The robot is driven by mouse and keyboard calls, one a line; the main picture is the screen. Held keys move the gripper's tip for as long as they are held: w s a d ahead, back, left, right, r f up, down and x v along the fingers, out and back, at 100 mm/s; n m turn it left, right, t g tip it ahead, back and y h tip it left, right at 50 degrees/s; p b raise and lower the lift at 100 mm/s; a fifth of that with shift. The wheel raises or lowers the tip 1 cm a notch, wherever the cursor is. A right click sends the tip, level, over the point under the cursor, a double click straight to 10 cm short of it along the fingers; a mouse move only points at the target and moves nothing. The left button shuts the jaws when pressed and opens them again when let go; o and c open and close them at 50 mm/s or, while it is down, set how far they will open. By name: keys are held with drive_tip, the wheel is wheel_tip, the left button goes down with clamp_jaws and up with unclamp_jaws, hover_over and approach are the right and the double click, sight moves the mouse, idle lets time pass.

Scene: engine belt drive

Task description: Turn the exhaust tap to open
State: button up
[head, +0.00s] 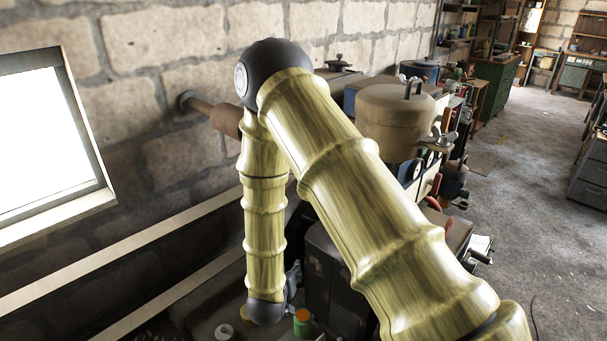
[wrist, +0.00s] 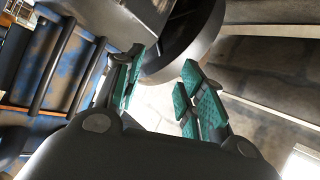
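My gripper (wrist: 162,62) is open in the wrist view, its two green-padded fingers apart with nothing between them. A dark round metal part (wrist: 197,38), like a wheel or drum rim, lies just beyond the fingertips. I cannot tell whether the fingers touch it. I cannot make out the exhaust tap for certain in either view. In the head view my yellow arm covers much of the engine area, and my gripper is mostly hidden low in the picture. A brown pipe (head: 211,113) comes out of the stone wall and passes behind my arm.
A large tan tank (head: 395,122) with a lid handle stands right of my arm, with a small winged metal fitting (head: 445,139) beside it. A dark box (head: 332,272) and an orange-and-green can (head: 302,322) are low down.

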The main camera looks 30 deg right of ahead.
drive_tip(key=w+r+m+g+h, duration=0.1)
drive_tip(key=w+r+m+h, duration=0.15)
drive_tip(key=r, duration=0.65)
drive_tip(key=w+r+m+g+h+b, duration=0.15)
drive_tip(key=r+m+h, duration=0.25)
drive_tip(key=r, duration=0.5)
drive_tip(key=w+r+m+g+h, duration=0.1)
drive_tip(key=w+r+m+h, duration=0.15)
drive_tip(key=r, duration=0.65)
drive_tip(key=p+x, duration=0.3)
drive_tip(key=x, duration=0.7)
drive_tip(key=shift+s+d+h, duration=0.2)
drive_tip(key=shift+s+h, duration=0.1)
drive_tip(key=shift+r, duration=0.15)
clamp_jaws()
